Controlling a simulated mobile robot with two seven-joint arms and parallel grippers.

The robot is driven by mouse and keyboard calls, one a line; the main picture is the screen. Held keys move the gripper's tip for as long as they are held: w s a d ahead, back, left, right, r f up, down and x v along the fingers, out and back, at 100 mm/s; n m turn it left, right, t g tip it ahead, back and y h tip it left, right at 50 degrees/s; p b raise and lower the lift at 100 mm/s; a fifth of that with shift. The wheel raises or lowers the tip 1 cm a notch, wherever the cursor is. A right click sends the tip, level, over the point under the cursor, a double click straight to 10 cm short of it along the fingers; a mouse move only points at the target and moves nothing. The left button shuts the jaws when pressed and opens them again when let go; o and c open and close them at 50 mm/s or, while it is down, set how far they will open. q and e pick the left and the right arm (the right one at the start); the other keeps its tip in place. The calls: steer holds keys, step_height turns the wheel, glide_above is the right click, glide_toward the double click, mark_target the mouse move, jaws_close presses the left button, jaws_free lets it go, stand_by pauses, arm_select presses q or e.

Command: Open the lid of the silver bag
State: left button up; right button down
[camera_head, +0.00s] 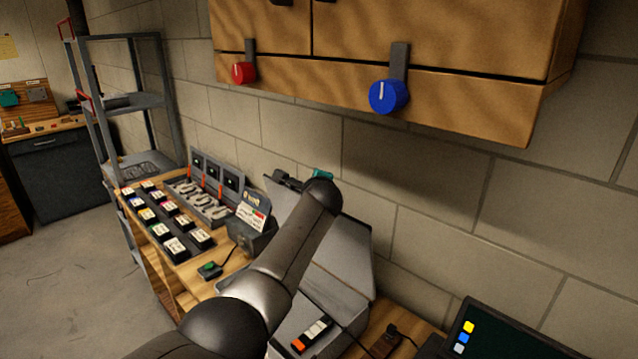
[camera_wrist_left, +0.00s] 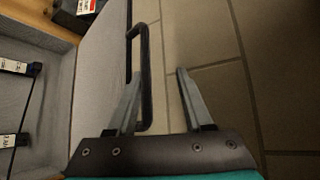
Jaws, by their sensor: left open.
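The silver bag (camera_head: 284,327) stands on the wooden bench in the head view, partly behind my arm. Its grey lid (camera_head: 343,267) is raised and leans back toward the block wall. In the left wrist view the lid (camera_wrist_left: 98,88) stands at the left, with its black handle (camera_wrist_left: 148,85) along its edge. My left gripper (camera_wrist_left: 158,73) is open. Its left finger overlaps the handle loop, and one handle bar shows between the fingers; contact is unclear. In the head view my arm hides most of this gripper. My right gripper is not in view.
The block wall (camera_head: 432,207) is close behind the lid. Left of the bag are a grey box with a label (camera_head: 254,232) and rows of small black boxes (camera_head: 160,230). A dark screen (camera_head: 500,335) is at lower right. A wooden cabinet (camera_head: 380,40) overhangs the bench.

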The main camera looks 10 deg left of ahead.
arm_select(q)
steer(key=shift+s+d+r+p, duration=0.3)
steer(key=shift+s+r+p, duration=0.2)
steer(key=shift+s+r, duration=0.25)
steer(key=v, duration=1)
steer(key=shift+s, duration=0.35)
steer(key=shift+a+f, duration=0.15)
